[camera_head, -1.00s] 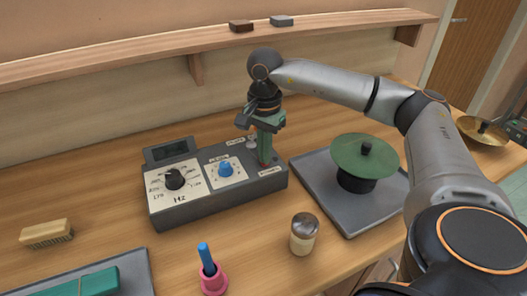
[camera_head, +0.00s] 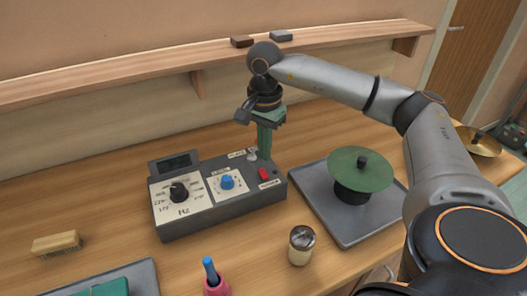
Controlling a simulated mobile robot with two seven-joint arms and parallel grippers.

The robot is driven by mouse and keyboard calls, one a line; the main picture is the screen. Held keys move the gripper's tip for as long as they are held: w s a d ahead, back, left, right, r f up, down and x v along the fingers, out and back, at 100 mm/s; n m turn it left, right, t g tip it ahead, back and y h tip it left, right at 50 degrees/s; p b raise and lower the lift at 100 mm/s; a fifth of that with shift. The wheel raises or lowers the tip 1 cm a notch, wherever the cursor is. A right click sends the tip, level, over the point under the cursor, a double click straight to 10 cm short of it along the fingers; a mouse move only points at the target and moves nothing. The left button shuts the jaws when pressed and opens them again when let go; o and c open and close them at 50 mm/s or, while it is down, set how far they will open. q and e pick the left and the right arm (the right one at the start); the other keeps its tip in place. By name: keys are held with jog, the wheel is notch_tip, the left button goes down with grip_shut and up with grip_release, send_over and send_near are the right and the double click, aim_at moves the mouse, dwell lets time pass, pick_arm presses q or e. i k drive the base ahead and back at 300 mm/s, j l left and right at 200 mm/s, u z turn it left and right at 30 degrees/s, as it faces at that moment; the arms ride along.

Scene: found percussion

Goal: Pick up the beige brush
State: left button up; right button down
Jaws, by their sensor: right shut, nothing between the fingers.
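The beige brush (camera_head: 57,243) lies on the wooden bench at the far left, bristles down, with nothing touching it. My right gripper (camera_head: 264,153) is shut and empty. It points down above the right end of the grey Hz control box (camera_head: 220,211), by a small metal toggle and a red switch, far to the right of the brush. Whether its fingertips touch the box behind the toggle cannot be told. My left gripper is out of view.
A grey tray (camera_head: 338,228) holds a green disc on a black stand (camera_head: 361,169). A jar (camera_head: 301,245) and a pink holder with a blue stick (camera_head: 216,285) stand in front. A tray with a green block (camera_head: 108,288) lies near the brush. A shelf (camera_head: 200,60) runs behind.

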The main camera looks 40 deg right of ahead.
aim_at(47, 247)
jog(key=k, duration=1)
